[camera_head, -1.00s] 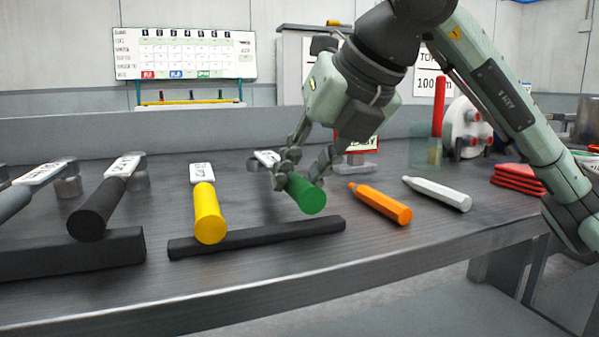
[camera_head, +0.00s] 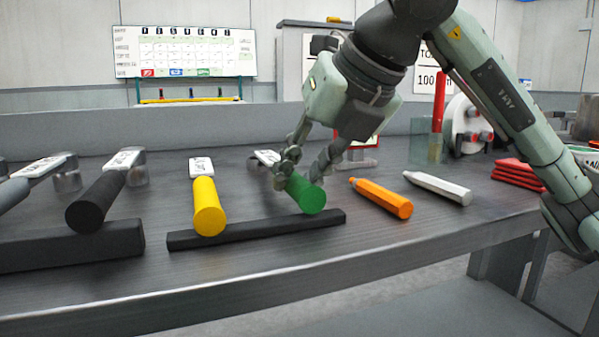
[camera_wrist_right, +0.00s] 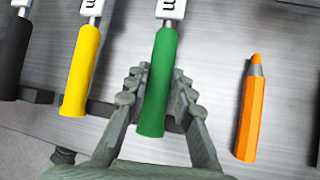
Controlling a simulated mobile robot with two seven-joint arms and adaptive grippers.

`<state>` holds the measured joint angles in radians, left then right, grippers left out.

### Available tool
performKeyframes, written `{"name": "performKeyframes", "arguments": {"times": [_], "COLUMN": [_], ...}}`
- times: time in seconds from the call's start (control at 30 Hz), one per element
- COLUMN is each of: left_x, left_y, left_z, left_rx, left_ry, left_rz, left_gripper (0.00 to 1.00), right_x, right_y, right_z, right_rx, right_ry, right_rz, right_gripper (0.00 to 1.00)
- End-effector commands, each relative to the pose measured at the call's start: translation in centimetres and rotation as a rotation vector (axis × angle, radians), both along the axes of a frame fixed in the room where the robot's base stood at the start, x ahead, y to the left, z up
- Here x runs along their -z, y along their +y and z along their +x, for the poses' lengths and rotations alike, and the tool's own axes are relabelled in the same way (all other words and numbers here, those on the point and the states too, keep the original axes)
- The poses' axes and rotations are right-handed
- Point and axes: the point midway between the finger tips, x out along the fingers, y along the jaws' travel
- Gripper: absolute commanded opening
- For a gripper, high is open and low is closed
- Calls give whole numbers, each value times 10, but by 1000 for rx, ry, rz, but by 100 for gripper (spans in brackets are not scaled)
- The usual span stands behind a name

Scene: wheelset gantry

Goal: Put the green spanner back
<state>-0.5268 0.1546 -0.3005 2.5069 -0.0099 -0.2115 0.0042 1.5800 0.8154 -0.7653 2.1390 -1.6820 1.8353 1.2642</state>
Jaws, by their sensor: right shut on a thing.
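The green spanner (camera_head: 306,194) lies on the bench at the right end of the row, its handle end towards me over a low black bar (camera_head: 257,232). I cannot tell if the handle touches the bar. My right gripper (camera_head: 303,172) reaches down from above and is shut on the green handle. In the right wrist view the green handle (camera_wrist_right: 158,85) runs between the two fingers of the right gripper (camera_wrist_right: 158,92), its labelled metal part pointing away. In the head view the fingers partly hide the spanner's middle. My left gripper is not in view.
A yellow-handled spanner (camera_head: 208,206) and a black-handled one (camera_head: 95,203) lie to the left. An orange marker (camera_head: 380,198) and a white marker (camera_head: 437,188) lie close on the right. Red pads (camera_head: 518,175) are stacked farther right. The bench front edge is near.

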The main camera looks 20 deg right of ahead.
Motion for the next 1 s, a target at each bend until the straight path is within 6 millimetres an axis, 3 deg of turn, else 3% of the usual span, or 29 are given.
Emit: {"name": "performKeyframes", "arguments": {"times": [0.37, 0.4, 0.57, 0.87, 1.0], "left_x": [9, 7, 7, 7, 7], "left_y": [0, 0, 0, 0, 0], "left_z": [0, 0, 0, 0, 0], "left_rx": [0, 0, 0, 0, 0], "left_ry": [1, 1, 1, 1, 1], "left_rz": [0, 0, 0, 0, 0], "left_gripper": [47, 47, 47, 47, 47], "right_x": [8, 7, 7, 7, -3], "right_y": [0, 0, 0, 0, -3], "right_z": [0, 0, 0, -1, -7], "right_rx": [0, 0, 0, 0, 0], "right_ry": [-2, -2, -1, 2, -2], "right_rz": [1, 1, 1, -1, 1], "right_gripper": [0, 28, 48, 48, 48]}}
